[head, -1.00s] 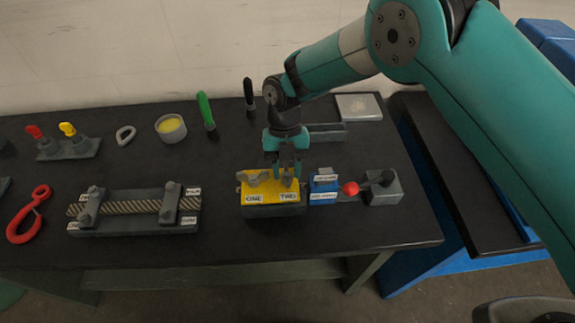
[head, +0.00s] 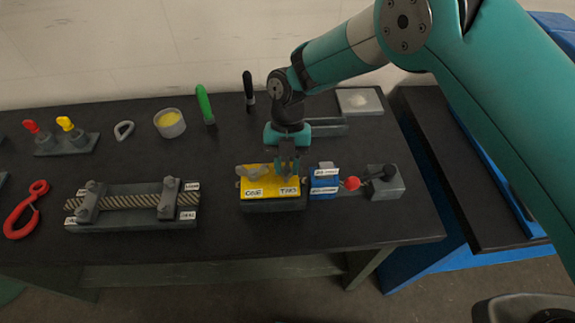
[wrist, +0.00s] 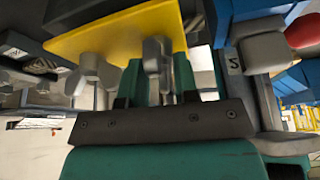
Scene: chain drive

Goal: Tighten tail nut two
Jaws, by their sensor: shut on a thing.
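A yellow-topped block (head: 262,181) with labels ONE and TWO sits on the dark bench. Wing nut one (head: 246,171) stands on its left part; it also shows in the wrist view (wrist: 93,73). My gripper (head: 288,172) points down over the TWO side. In the wrist view, the grey wing nut two (wrist: 154,62) is between the green fingers, and my gripper (wrist: 157,88) is shut on it. The fingers hide part of this nut in the head view.
A blue block (head: 323,182) with white labels stands close to the right, then a red ball (head: 352,183) and a grey block with a black knob (head: 386,184). A rope fixture (head: 135,208) lies to the left. Bench in front is clear.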

